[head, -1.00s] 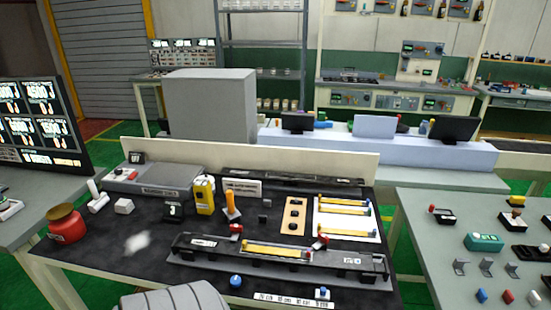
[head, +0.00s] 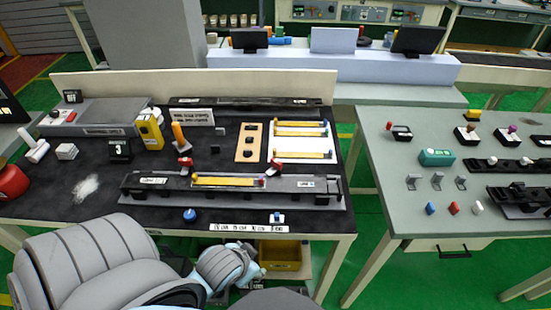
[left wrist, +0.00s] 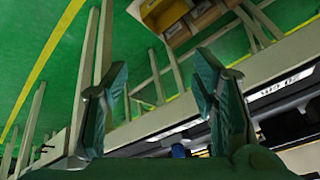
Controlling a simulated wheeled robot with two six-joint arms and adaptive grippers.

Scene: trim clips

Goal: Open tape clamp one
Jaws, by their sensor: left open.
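A long black fixture (head: 150,184) lies along the front of the dark workbench, with a yellow strip (head: 228,181) along its middle. Two red-topped clamp-like parts stand behind it, a left one (head: 185,162) and a right one (head: 276,165). I cannot tell which is tape clamp one. My left arm comes in at the lower left of the head view, in front of the bench; its fingers cannot be made out there. In the left wrist view my left gripper (left wrist: 160,105) is open and empty, with green floor and the bench's front edge beyond. My right gripper is not in view.
A blue knob (head: 190,215) and a white label strip (head: 248,228) sit at the bench's front. A wooden block with holes (head: 249,142) and a white tray (head: 285,155) lie behind the fixture. A grey table (head: 400,170) stands at the right, across a gap.

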